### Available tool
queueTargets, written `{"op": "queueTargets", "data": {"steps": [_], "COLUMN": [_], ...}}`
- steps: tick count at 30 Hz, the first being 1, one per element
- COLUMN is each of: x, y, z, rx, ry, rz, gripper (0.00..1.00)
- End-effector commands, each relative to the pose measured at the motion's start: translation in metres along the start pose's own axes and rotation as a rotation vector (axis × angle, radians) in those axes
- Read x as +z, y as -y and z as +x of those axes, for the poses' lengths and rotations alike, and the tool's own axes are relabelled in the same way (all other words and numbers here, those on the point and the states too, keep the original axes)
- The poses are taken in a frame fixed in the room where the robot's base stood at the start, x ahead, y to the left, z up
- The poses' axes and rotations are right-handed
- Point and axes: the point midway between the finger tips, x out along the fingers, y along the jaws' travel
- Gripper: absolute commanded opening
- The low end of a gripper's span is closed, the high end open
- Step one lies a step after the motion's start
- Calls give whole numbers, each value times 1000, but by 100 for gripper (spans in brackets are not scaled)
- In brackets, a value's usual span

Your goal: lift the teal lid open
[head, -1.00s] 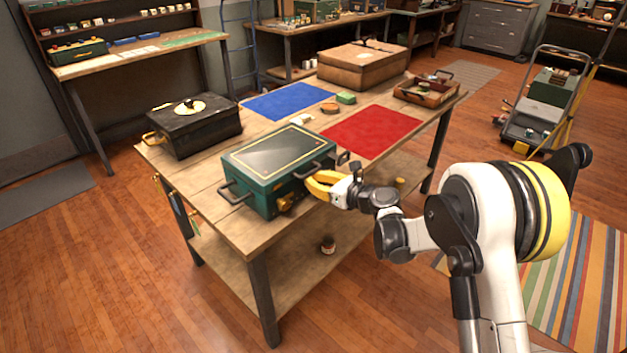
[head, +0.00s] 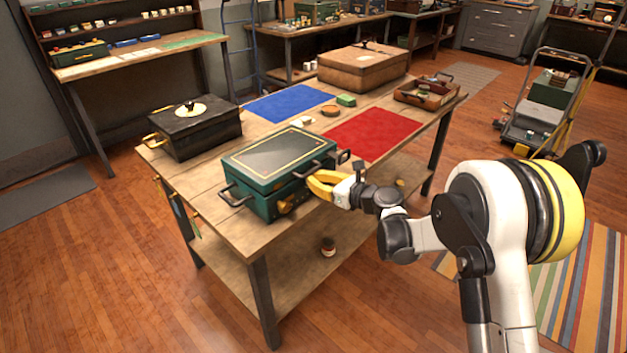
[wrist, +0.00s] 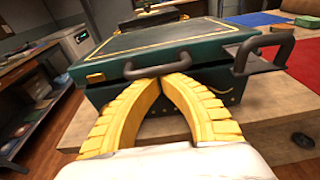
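The teal box (head: 268,205) stands on the near part of the wooden workbench. Its teal lid (head: 278,155) has a dark panel with a gold border, and it also shows in the wrist view (wrist: 150,42). The lid looks slightly raised along the edge facing my gripper, with a narrow dark gap beneath it. A dark handle (wrist: 130,72) sits on that edge. My gripper (head: 312,184) is at this side of the box. In the wrist view its yellow fingertips (wrist: 163,80) meet just under the handle; whether they pinch anything is unclear. The box's inside is hidden.
A black case (head: 195,135) stands left on the workbench (head: 215,215). A blue mat (head: 288,101), a red mat (head: 371,134), a brown case (head: 362,68) and an open tray (head: 428,93) lie farther back.

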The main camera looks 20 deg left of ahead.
Motion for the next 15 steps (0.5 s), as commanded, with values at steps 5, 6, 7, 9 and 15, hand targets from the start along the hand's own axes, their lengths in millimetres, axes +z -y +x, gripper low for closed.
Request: {"op": "queueTargets", "data": {"steps": [5, 6, 7, 9, 15], "x": [12, 12, 12, 12, 12], "y": [0, 0, 0, 0, 0], "z": [-2, -3, -3, -2, -2], "rx": [0, 0, 0, 0, 0], "ry": [0, 0, 0, 0, 0], "rz": [0, 0, 0, 0, 0], "gripper": [0, 0, 0, 0, 0]}}
